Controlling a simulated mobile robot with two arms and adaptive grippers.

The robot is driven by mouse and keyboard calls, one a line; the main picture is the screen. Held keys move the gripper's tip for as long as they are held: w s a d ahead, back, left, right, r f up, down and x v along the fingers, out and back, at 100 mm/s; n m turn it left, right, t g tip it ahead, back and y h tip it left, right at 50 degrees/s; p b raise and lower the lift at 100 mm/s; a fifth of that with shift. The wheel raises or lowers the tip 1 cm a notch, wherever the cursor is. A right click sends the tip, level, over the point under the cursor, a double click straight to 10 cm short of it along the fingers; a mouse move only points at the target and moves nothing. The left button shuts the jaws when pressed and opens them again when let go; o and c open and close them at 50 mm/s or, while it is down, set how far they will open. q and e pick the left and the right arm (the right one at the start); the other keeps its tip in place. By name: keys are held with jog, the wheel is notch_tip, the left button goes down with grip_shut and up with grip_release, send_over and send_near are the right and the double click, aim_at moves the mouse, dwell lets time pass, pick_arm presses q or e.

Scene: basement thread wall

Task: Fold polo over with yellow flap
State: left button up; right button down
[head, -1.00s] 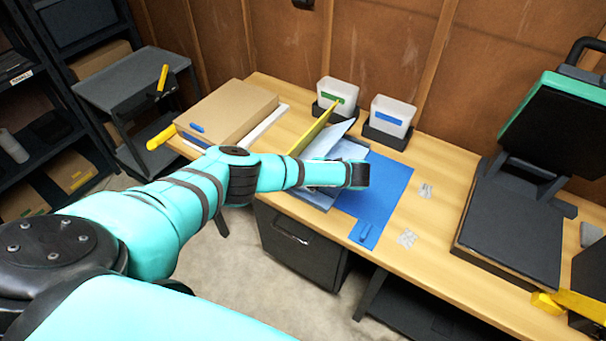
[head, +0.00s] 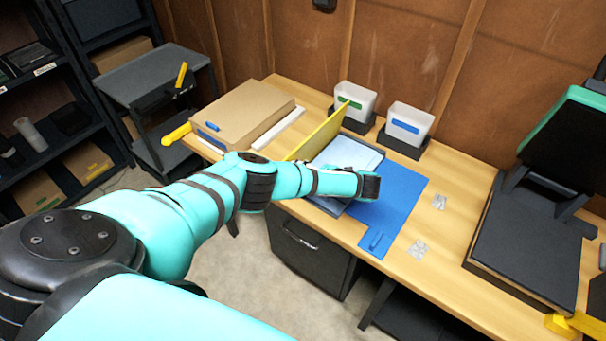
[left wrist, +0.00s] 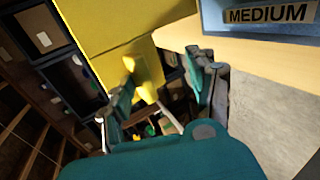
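The yellow flap (head: 325,130) stands steeply raised at the left side of the folding board on the workbench. The light-blue polo (head: 352,152) lies on the board just right of it, partly hidden by my left arm. A blue panel (head: 405,195) lies flat to the right. My left forearm reaches across the board's front and hides my gripper in the head view. In the left wrist view, my left gripper (left wrist: 165,82) has its fingers apart, with a yellow tab (left wrist: 148,78) showing between them; contact is unclear.
Two white bins (head: 408,125) stand at the bench's back. A cardboard box (head: 240,110) is at left. A black press (head: 530,225) with a raised teal-edged top stands at right. A blue edge labelled MEDIUM (left wrist: 268,15) shows in the left wrist view.

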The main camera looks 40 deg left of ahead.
pick_arm(q)
jog(key=shift+s+d+f, duration=0.25)
jog(key=shift+d+f, duration=0.05)
jog(key=v, duration=1.2)
jog(key=shift+w+r, duration=0.2)
jog(key=shift+r, duration=0.1)
jog(key=shift+d, duration=0.1)
